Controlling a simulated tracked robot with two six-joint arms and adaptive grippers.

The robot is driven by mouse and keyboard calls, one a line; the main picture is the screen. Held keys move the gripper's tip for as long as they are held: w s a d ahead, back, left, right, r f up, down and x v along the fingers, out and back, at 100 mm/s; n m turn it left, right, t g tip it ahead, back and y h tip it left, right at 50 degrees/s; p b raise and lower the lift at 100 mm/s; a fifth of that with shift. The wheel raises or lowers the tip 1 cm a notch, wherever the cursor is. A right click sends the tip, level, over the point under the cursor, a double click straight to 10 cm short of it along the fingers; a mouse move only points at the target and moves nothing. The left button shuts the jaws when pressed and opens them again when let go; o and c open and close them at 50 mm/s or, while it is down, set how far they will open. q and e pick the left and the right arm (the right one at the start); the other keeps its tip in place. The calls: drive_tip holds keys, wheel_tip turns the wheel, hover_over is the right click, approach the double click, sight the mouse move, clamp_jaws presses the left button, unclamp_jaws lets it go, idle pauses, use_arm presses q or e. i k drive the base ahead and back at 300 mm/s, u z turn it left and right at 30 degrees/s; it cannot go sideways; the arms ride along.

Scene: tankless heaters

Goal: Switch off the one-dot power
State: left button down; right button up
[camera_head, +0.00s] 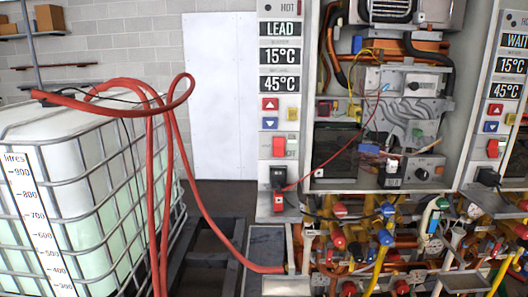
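The left heater's panel (279,100) stands upright in the middle, with displays reading LEAD, 15°C and 45°C. A red rocker switch (279,146) sits low on it, above a black plug (278,176) with a red cable. A second panel (505,95) at the right edge reads WAIT, 15°C and 45°C, partly cut off. It has its own red switch (493,148) and a black plug (488,177) below. Dot markings are too small to make out, so I cannot tell which switch is the one-dot power. Neither of my grippers is in view.
An open heater cabinet (340,176) with exposed wiring stands between the panels. Crowded pipes and coloured valves (385,237) fill the space below. A caged white tank (85,190) with looping red hoses (173,150) stands at the left. A white door (220,95) is behind.

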sight(278, 143)
drive_tip(key=z, duration=0.1)
drive_tip(key=i, duration=0.95)
drive_tip(key=u, duration=0.1)
